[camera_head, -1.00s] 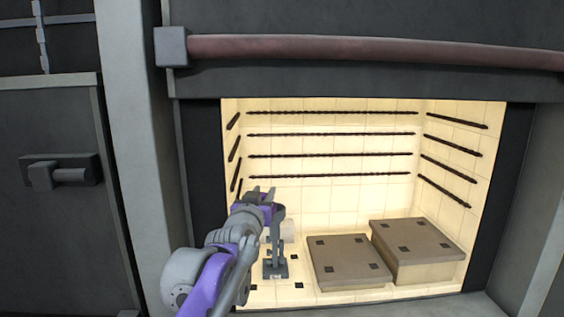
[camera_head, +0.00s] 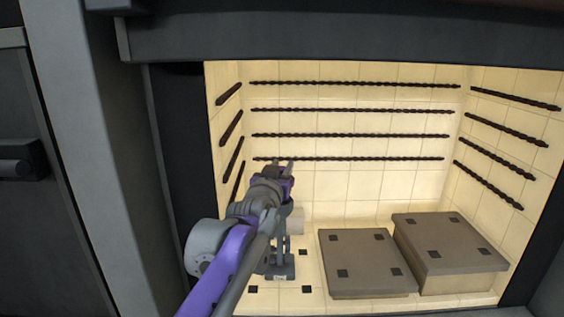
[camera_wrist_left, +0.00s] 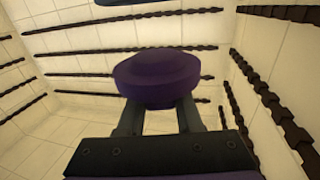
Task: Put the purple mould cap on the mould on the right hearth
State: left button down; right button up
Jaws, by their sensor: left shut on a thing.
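The purple mould cap (camera_wrist_left: 157,77) is a round, dark purple piece held between the two fingertips of my left gripper (camera_wrist_left: 158,112) in the left wrist view. In the head view, my left gripper (camera_head: 282,170) reaches into the lit chamber near its left side, above the floor. There I cannot tell the cap from the purple parts of my arm. Two brown slabs stand on the chamber floor: a lower one (camera_head: 365,262) and a taller one (camera_head: 452,238) at the right. No mould can be made out on either. My right gripper is not in view.
A grey stand (camera_head: 280,270) with a pale cylinder (camera_head: 296,220) beside it is partly hidden behind my left arm. Dark twisted bars (camera_head: 350,135) line the chamber's walls. A dark post (camera_head: 172,180) edges the opening on the left. The space above the slabs is clear.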

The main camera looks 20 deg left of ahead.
pick_arm(q)
notch_tip(320, 180, down, 2)
jog(key=shift+w+f+b, duration=0.1)
jog(key=shift+f+b, duration=0.1)
jog(key=shift+b, duration=0.15)
jog(key=shift+f, duration=0.45)
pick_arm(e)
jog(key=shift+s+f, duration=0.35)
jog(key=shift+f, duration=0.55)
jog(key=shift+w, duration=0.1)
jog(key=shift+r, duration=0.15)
pick_arm(q)
jog(key=shift+f+b, duration=0.3)
jog(key=shift+f, duration=0.3)
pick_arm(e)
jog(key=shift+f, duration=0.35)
pick_arm(q)
jog(key=c, duration=0.9)
grip_release()
jog(key=shift+o, duration=0.2)
